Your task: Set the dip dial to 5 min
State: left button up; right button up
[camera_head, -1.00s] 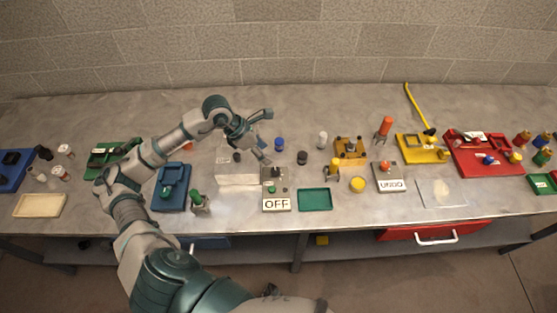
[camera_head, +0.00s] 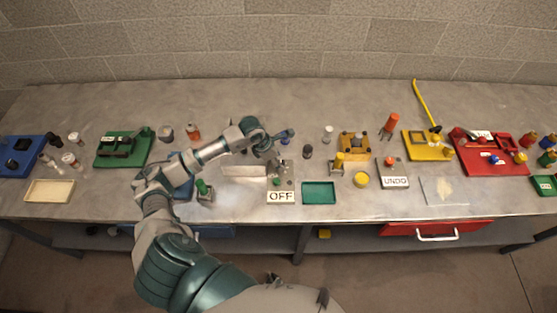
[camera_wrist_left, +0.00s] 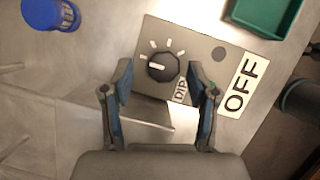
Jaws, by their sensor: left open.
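The dip dial (camera_wrist_left: 163,66) is a dark round knob on a grey panel (camera_wrist_left: 205,47), with "DIP" printed beside it and several white tick marks around it. Its white pointer line points to the picture's left in the left wrist view. No minute labels are readable. My left gripper (camera_wrist_left: 160,78) is open, its fingers on either side of the dial in that view; I cannot tell whether they touch it. In the head view my left gripper (camera_head: 284,150) is over the back of the panel and mostly hides the dial. My right gripper is not in view.
The panel's white "OFF" label (camera_head: 281,197) faces the front edge. A green tray (camera_head: 319,193) lies just right of it. A blue cylinder (camera_wrist_left: 50,14) is nearby.

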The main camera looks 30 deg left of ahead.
pick_arm(q)
jog(key=shift+w+d+f, duration=0.15)
jog(key=shift+d+f, duration=0.2)
jog(key=shift+f, duration=0.05)
jog(key=shift+d, duration=0.15)
grip_shut()
